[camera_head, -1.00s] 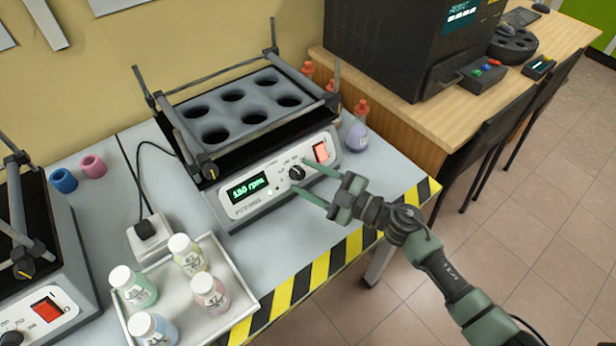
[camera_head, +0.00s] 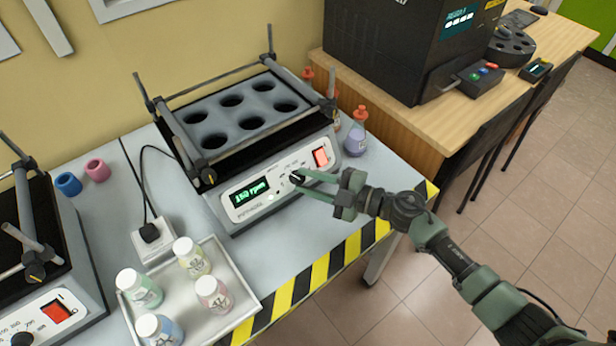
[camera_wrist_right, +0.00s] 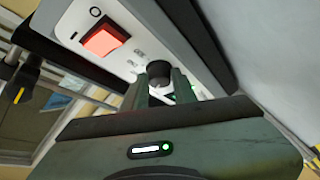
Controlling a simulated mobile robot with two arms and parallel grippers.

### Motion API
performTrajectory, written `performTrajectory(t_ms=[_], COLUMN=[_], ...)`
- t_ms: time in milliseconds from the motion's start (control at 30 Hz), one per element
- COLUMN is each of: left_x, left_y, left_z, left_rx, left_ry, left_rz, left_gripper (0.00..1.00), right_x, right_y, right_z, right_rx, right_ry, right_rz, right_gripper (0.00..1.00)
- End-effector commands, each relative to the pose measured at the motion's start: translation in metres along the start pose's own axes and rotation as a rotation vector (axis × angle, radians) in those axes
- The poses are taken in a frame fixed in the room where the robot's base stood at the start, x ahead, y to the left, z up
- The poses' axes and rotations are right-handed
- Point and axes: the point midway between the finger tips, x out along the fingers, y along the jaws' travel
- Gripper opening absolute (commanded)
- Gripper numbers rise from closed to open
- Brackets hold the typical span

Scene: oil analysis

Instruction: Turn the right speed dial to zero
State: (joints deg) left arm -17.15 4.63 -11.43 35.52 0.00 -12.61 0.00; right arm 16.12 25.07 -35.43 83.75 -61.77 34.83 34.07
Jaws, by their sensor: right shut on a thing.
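The right shaker (camera_head: 240,225) stands on the grey bench with its front panel toward me. Its black speed dial (camera_head: 297,178) is on the panel between the green display (camera_head: 249,192) and the lit red switch (camera_head: 321,157). My right gripper (camera_head: 302,179) is shut on the dial, a finger on each side. In the right wrist view the dial (camera_wrist_right: 158,69) shows between the fingertips (camera_wrist_right: 162,80), with the red switch (camera_wrist_right: 105,39) beside it. The fingers partly hide the dial. My left gripper is not in view.
A white tray (camera_head: 243,283) with several capped bottles stands front left of the shaker. A flask with purple liquid (camera_head: 356,137) stands right of it. Another shaker (camera_head: 62,268) is at far left. The bench's front edge has a yellow-black stripe (camera_head: 320,270).

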Motion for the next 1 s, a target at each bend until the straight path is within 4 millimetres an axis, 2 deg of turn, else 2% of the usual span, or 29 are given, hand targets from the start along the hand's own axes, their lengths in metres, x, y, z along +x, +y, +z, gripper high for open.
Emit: performTrajectory(t_ms=[33,100,700,1000], left_x=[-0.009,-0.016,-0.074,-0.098], left_y=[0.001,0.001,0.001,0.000], left_z=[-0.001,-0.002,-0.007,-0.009], left_rx=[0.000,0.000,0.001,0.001], left_ry=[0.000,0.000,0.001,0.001], left_rz=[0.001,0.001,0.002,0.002], left_gripper=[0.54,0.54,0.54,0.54], right_x=[-0.001,-0.001,0.001,0.003], right_y=[0.007,0.008,0.015,0.016], right_z=[-0.001,-0.002,-0.004,-0.005], right_rx=[-0.041,-0.096,-0.559,-0.728], right_ry=[0.000,0.006,0.046,0.061], right_rz=[-0.026,-0.062,-0.376,-0.490], right_gripper=[0.00,0.00,0.00,0.00])
